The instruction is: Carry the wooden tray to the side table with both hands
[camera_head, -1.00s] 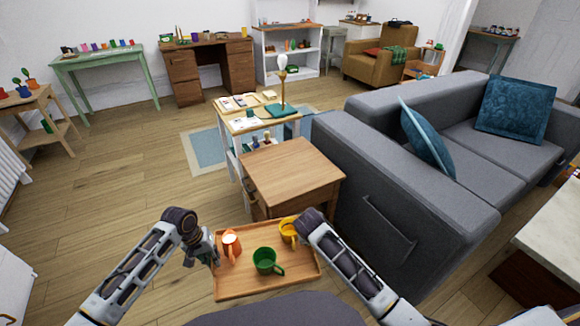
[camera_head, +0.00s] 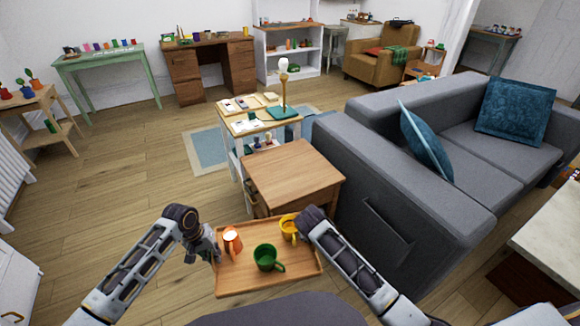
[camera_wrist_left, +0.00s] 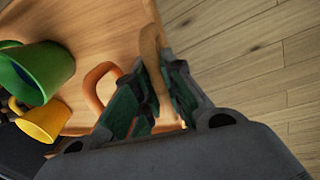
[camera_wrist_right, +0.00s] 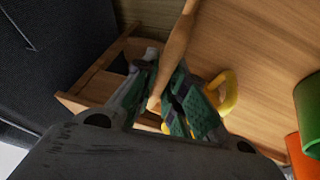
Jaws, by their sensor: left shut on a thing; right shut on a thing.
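The wooden tray (camera_head: 232,284) is held level between my two arms, at the bottom middle of the head view. An orange mug (camera_head: 232,243), a green mug (camera_head: 267,258) and a yellow mug (camera_head: 288,228) stand upright on it. My left gripper (camera_head: 210,250) is shut on the tray's left rim; the left wrist view shows the rim (camera_wrist_left: 152,50) between its fingers. My right gripper (camera_wrist_right: 168,100) is shut on the opposite rim (camera_wrist_right: 178,45); its fingers are mostly hidden in the head view. A wooden side table (camera_head: 292,172) stands just beyond the tray, its top bare.
A grey sofa (camera_head: 395,195) stands close to the right of the side table. A small white table (camera_head: 262,123) with books and a lamp is behind it. Open wooden floor (camera_head: 120,200) lies to the left. A pale-topped table (camera_head: 555,240) is at the right edge.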

